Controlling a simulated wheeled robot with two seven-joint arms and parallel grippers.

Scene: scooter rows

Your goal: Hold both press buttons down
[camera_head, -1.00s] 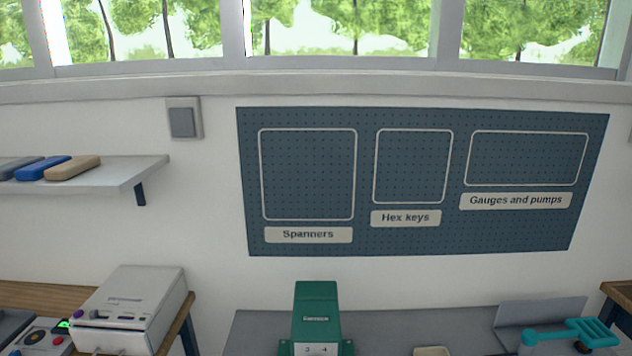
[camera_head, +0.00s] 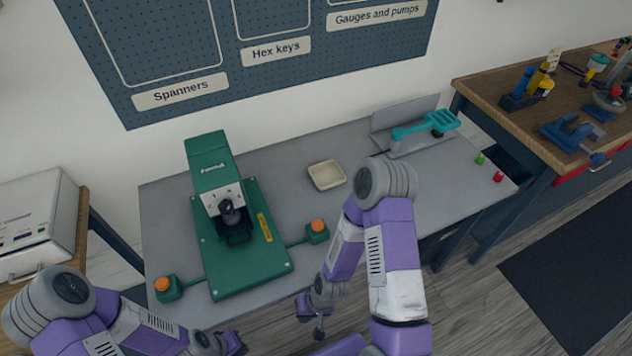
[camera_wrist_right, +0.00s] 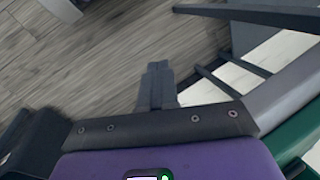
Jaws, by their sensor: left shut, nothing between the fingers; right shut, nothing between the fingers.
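A green press (camera_head: 215,180) stands on a green baseplate (camera_head: 255,275) on the grey bench. An orange press button (camera_head: 162,284) in a green housing sits on an arm at its left. A second orange button (camera_head: 318,226) sits at its right. Both are uncovered and no gripper touches them. My left gripper (camera_head: 236,343) is at the bottom edge, right of the left button and in front of the bench; its tips are small. My right gripper (camera_head: 319,330) hangs below the right button in front of the bench. In the right wrist view its fingers (camera_wrist_right: 157,85) are together and empty.
A cream tray (camera_head: 327,175) lies behind the right button. A teal-handled device (camera_head: 425,128) and green and red buttons (camera_head: 489,168) are at the bench's right. A white machine (camera_head: 35,225) stands at left. A wooden bench with tools (camera_head: 560,110) stands at right.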

